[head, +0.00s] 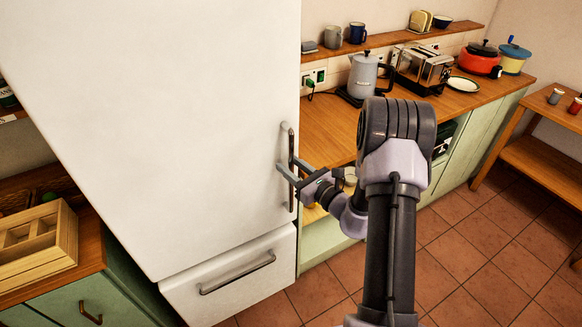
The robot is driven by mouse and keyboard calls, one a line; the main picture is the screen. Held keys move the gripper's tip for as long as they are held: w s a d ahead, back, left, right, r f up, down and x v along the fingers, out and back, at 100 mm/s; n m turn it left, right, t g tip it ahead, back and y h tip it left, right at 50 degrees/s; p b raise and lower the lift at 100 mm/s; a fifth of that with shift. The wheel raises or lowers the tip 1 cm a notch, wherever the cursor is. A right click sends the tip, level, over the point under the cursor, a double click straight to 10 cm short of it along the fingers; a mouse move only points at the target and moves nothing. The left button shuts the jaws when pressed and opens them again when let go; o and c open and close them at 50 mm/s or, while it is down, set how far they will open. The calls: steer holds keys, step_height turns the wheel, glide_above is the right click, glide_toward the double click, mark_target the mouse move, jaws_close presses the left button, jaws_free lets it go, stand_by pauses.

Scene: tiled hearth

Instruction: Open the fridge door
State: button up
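The white fridge door (190,110) fills the left and middle of the head view and is closed. Its vertical metal handle (291,140) is near the door's right edge. My gripper (288,164) is at the handle's middle height, pointing left toward the door. Its two fingers are spread apart, with the handle appearing to pass between them. I cannot tell whether either finger touches the handle.
A fridge drawer (235,280) with a horizontal handle is below the door. A wooden counter (330,130) with a kettle (363,75) and a toaster (424,68) stands right of the fridge. A wooden box (38,245) sits at left. Tiled floor (480,250) is clear at lower right.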

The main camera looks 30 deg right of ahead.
jaws_close()
stand_by(1.4)
